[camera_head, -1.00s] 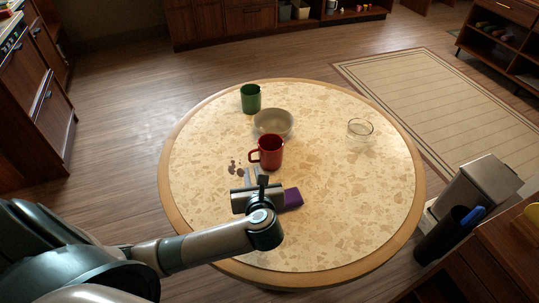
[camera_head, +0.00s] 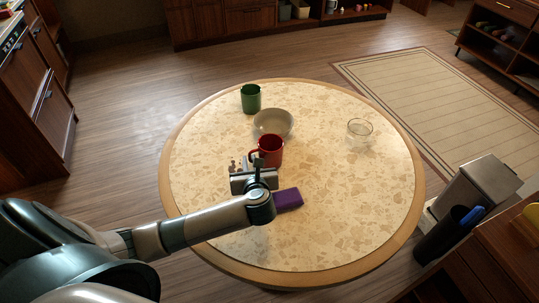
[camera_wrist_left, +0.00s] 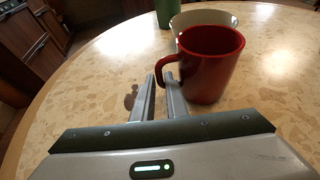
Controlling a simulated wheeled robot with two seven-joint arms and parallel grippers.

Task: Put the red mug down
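The red mug (camera_head: 270,151) stands upright on the round table (camera_head: 340,220), its handle toward the left. It fills the upper right of the left wrist view (camera_wrist_left: 210,72). My left gripper (camera_head: 246,165) is low over the table on the near side of the mug. In the left wrist view its two fingers (camera_wrist_left: 158,82) are apart, with the handle at the fingertips. I cannot tell whether they touch it. The far part of the handle is partly hidden by the right finger. My right gripper is not in view.
A beige bowl (camera_head: 274,122) stands just behind the mug, with a green mug (camera_head: 250,97) behind it. A purple block (camera_head: 288,199) lies beside my gripper. A glass bowl (camera_head: 359,128) stands to the right. Brown spots (camera_wrist_left: 130,97) lie left of the fingers.

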